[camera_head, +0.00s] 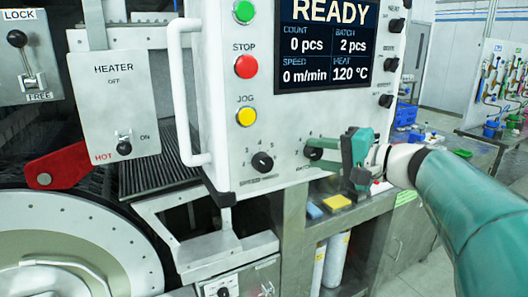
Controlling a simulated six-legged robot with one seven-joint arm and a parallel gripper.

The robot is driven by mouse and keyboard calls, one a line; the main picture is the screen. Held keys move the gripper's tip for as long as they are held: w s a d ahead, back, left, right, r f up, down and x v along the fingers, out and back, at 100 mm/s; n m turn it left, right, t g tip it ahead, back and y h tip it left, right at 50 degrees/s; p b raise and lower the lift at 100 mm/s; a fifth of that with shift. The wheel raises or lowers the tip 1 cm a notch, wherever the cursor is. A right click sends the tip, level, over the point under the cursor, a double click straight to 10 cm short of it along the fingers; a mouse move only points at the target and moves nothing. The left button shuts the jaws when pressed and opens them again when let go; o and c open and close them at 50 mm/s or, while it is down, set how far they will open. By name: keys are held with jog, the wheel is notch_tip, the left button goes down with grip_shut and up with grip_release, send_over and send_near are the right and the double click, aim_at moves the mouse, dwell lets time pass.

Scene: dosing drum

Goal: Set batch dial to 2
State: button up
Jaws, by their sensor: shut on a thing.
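The batch dial (313,153) is a black knob at the lower right of the white control panel. My gripper (322,149) reaches it from the right and is shut on it; its fingers hide part of the knob and some of its scale. The display (325,45) reads READY, with BATCH at 2 pcs, COUNT 0 pcs, SPEED 0 m/min and HEAT 120 °C.
A similar black dial (262,162) sits just left of my gripper. Yellow jog (246,117), red stop (246,67) and green (244,12) buttons line the panel's left side. A white handle (183,95) stands out at the panel's left edge. A metal bench (350,213) is below.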

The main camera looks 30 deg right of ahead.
dwell(0.3)
jog(key=o, duration=1)
jog(key=shift+c, duration=0.2)
jog(key=shift+s, duration=0.1)
jog(key=v, duration=1.3)
jog(key=shift+s, duration=0.3)
